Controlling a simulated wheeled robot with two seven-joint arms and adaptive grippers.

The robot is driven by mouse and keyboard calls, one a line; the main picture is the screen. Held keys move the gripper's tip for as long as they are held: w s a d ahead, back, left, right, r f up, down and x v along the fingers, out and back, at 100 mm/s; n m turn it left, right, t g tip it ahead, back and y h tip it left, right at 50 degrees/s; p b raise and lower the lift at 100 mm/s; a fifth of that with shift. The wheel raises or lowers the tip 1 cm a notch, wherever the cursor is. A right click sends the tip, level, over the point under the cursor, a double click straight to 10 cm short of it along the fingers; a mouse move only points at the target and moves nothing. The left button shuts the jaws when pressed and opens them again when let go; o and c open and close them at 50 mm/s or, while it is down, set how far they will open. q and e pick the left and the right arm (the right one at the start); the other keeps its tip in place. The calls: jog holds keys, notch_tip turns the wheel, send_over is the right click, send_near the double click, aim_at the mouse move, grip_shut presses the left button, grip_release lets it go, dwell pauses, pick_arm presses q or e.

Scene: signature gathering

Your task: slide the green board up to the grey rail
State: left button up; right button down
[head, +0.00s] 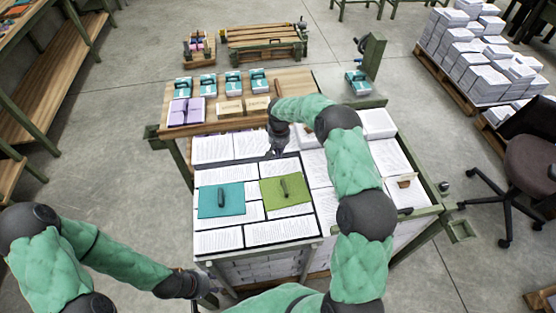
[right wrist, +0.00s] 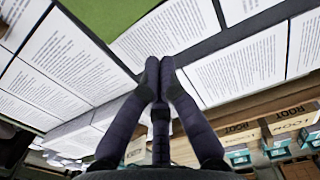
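The green board (head: 270,199), olive green with a dark upright handle, lies flat on printed sheets on the table's near half. Part of it shows at the top of the right wrist view (right wrist: 108,14). A grey rail (right wrist: 215,42) runs between rows of sheets in the right wrist view; in the head view it is partly hidden by my right arm. My right gripper (head: 273,154) points down beyond the board's far edge, apart from it; its fingertips (right wrist: 158,68) are together and empty. My left gripper (head: 208,292) is low at the table's near left corner, away from the board.
A teal board (head: 222,209) with a dark handle lies left of the green one. Behind them a wooden shelf (head: 219,123) holds teal-topped packs, purple items and small boxes. Paper stacks (head: 390,157) fill the table's right side, beyond my right arm.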

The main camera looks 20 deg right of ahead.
aim_at(284, 188)
notch_tip(284, 188, down, 9)
jog(key=shift+s+r+b, duration=0.1)
jog(key=shift+b, duration=0.7)
pick_arm(q)
jog(key=shift+f, duration=1)
pick_arm(e)
jog(key=shift+s+a, duration=0.25)
jog(key=shift+s, duration=0.7)
jog(key=shift+s+a, duration=0.25)
jog(key=shift+s, duration=0.7)
